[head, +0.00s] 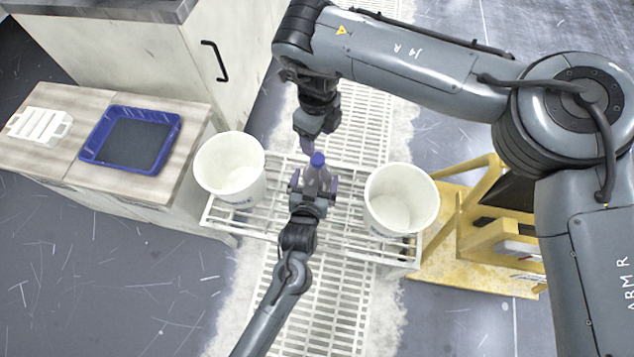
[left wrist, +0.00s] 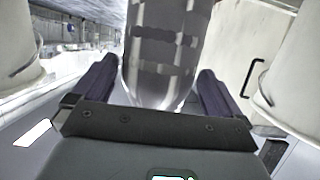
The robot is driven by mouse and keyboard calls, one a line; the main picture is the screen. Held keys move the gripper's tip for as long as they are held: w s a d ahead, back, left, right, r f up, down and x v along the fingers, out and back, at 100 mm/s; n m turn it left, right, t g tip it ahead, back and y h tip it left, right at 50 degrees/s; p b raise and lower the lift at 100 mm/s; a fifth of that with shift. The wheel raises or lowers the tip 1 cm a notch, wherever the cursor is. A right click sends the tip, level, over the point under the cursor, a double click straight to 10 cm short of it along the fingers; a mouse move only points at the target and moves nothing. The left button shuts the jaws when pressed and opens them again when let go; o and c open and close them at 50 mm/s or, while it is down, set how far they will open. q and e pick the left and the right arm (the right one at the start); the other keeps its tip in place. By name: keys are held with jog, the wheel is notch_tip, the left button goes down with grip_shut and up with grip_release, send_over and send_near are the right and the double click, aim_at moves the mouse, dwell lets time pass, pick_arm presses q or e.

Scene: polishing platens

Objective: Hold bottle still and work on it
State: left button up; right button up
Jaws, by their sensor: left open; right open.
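The bottle (head: 318,172) is clear with a blue-purple cap (head: 317,159). It stands upright on the white slatted rack, between two white buckets. My left gripper (head: 313,184) is open, with one finger on each side of the bottle's body. In the left wrist view the bottle (left wrist: 160,50) is between the two purple fingers (left wrist: 156,92), with gaps visible beside it. My right gripper (head: 308,146) is just above and slightly left of the cap. Its fingers are small and partly hidden in the head view.
A white bucket (head: 229,168) stands left of the bottle and another bucket (head: 401,198) stands right. A blue tray (head: 174,140) and a white rack piece (head: 40,126) lie on the wooden bench at left. A yellow frame (head: 470,215) stands at right.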

pick_arm(q)
jog(key=shift+x, duration=1.05)
